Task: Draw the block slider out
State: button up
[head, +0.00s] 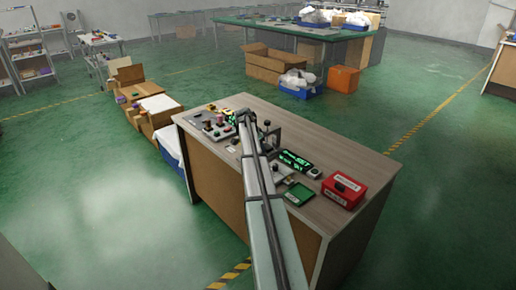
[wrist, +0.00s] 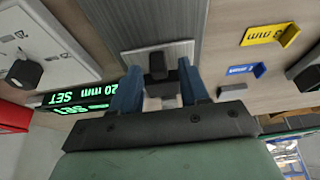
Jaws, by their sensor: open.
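In the wrist view, a dark block-shaped knob (wrist: 157,64) stands on a grey metal plate (wrist: 130,57), which looks like the block slider. My gripper (wrist: 158,72) has two blue fingers, one on each side of the knob. The fingers are apart, and the right finger is very close to the knob; I cannot tell whether it touches. In the head view, my arm reaches over the wooden bench (head: 230,115) and hides the slider and the gripper's fingers.
A display (wrist: 75,98) reads "20 mm SET". A yellow bracket (wrist: 268,36) and a blue bracket (wrist: 246,70) lie right of the fingers in the wrist view. A red box (head: 343,191) and a green plate (head: 299,194) are on the bench's near right part.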

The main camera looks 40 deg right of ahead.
grip_shut()
dwell(0.5)
jog(key=a, duration=0.8)
jog(key=shift+a, duration=0.25)
jog(key=shift+c, duration=1.5)
grip_release()
jog(key=shift+a, duration=0.1)
jog(key=o, duration=0.3)
jog(key=v, duration=1.3)
jog(key=shift+r, duration=0.35)
